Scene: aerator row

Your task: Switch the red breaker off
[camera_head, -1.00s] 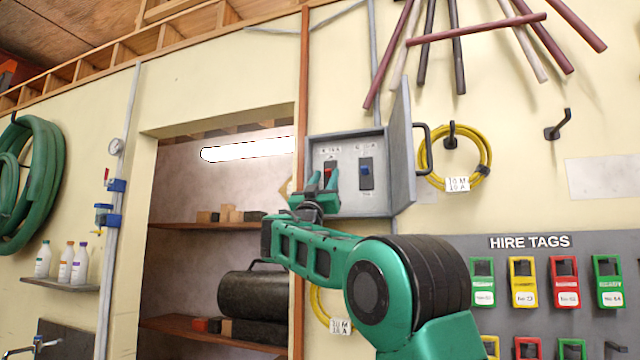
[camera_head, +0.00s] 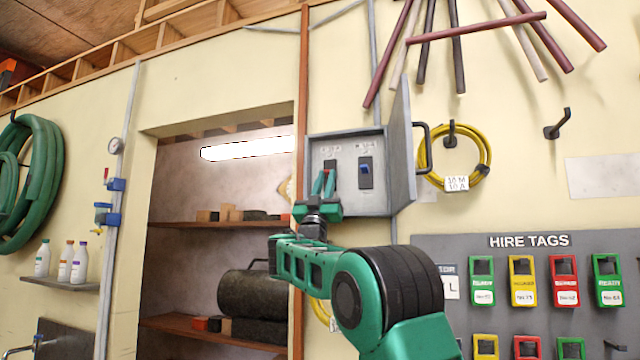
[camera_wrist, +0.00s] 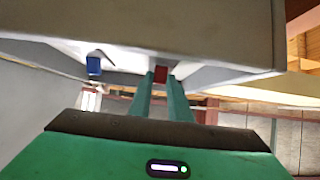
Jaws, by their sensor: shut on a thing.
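The red breaker (camera_wrist: 160,74) is a small red lever in the left slot of an open grey breaker box (camera_head: 346,203) on the wall. My gripper (camera_head: 324,180) is at this slot from below, its two green fingers close together and shut on the red lever. In the head view the fingers hide most of the lever, and the dark upper part of its slot shows bare above them. The wrist view shows the red lever between the fingertips. The blue breaker (camera_head: 365,169) sits in the right slot, apart from my gripper; it also shows in the wrist view (camera_wrist: 94,66).
The box's door (camera_head: 402,150) stands open on the right, with a black handle. A coiled yellow cable (camera_head: 487,152) hangs just beyond it. A shelved recess (camera_head: 215,225) lies to the left. The hire tags board (camera_head: 530,260) is at lower right.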

